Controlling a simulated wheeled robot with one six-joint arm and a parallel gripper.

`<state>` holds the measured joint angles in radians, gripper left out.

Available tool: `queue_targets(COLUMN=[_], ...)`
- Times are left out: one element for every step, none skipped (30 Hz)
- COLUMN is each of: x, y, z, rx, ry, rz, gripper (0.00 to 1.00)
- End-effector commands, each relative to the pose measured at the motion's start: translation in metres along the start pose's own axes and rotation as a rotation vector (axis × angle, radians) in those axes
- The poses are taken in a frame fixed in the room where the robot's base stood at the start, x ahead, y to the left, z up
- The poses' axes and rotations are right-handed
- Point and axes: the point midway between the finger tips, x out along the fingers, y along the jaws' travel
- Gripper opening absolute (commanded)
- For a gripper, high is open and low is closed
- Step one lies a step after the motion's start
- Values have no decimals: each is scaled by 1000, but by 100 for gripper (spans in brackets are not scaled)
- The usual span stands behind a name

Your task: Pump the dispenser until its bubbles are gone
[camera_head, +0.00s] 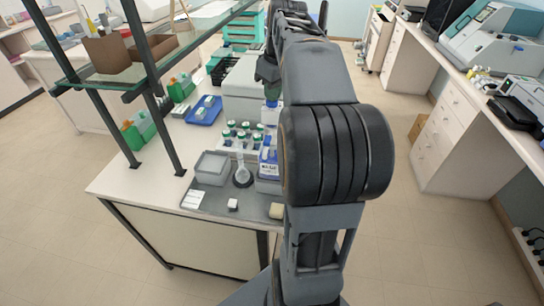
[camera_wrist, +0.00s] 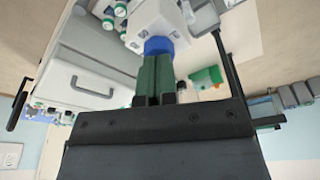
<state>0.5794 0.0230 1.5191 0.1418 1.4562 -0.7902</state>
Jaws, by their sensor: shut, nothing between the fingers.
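A white bottle-like body with a blue top (camera_wrist: 158,45), likely the dispenser, is just past my fingertips in the wrist view. My gripper (camera_wrist: 155,62) is shut and empty, with its green-and-dark fingers together at the blue top. I cannot tell whether they touch it. In the head view a white bottle with a blue label (camera_head: 272,113) stands on the bench beside my arm, probably the same one. Another blue-and-white labelled bottle (camera_head: 268,158) stands nearer. My gripper is mostly hidden by my arm in the head view. No bubbles can be made out.
Several green-capped bottles (camera_head: 240,132) stand close by. A grey tray (camera_head: 212,166), a blue tray (camera_head: 204,110) and a large pale instrument (camera_head: 243,88) share the bench. A glass shelf (camera_head: 150,60) on dark posts rises at left.

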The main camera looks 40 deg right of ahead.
Motion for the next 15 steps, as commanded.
queue_targets(x=[3, 3, 3, 3, 3, 3, 3, 3, 3, 3, 3, 2, 2, 1, 0], y=[0, 0, 0, 0, 0, 0, 0, 0, 0, 0, 0, 0, 0, 0, 0], z=[1, 1, 1, 1, 1, 1, 1, 1, 1, 1, 1, 1, 1, 1, 0], rx=[1, 1, 1, 1, 1, 1, 1, 1, 1, 1, 1, 1, 1, 1, 1], ry=[-5, -5, -6, -6, -6, -6, -6, -6, -6, -6, -6, -7, -7, -7, -7], rz=[-5, -5, -5, -5, -5, -5, -5, -5, -5, -6, -6, -6, -6, -6, -6], gripper=[0, 0, 0, 0, 0, 0, 0, 0, 0, 0, 0, 0, 0, 0, 0])
